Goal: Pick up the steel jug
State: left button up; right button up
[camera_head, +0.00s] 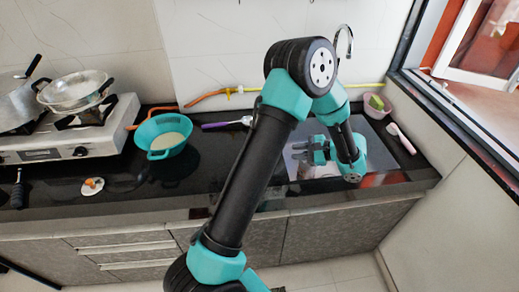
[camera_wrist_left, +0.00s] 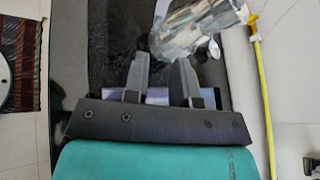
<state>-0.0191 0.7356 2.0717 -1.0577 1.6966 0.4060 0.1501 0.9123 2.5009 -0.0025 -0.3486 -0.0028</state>
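A shiny metallic vessel, which looks like the steel jug (camera_wrist_left: 195,27), lies near the top of the left wrist view, just beyond the fingertips. Its upper part is cut off by the frame. My left gripper (camera_head: 298,151) hangs low over the sink area in the head view. In the left wrist view its two fingers (camera_wrist_left: 160,66) are apart with nothing held between them. My right gripper is not in view.
A teal basin (camera_head: 162,139) and a stove (camera_head: 75,133) stand to the left. A purple-handled utensil (camera_head: 222,124) lies near the wall. A pink container (camera_head: 377,106) and pink brush (camera_head: 402,139) are at right. A yellow hose (camera_wrist_left: 262,85) runs along the wall.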

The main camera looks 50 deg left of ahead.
pick_arm(q)
jog(key=x, duration=0.7)
jog(key=shift+a, duration=0.1)
jog(key=shift+x, duration=2.55)
jog(key=shift+f, duration=0.15)
grip_shut()
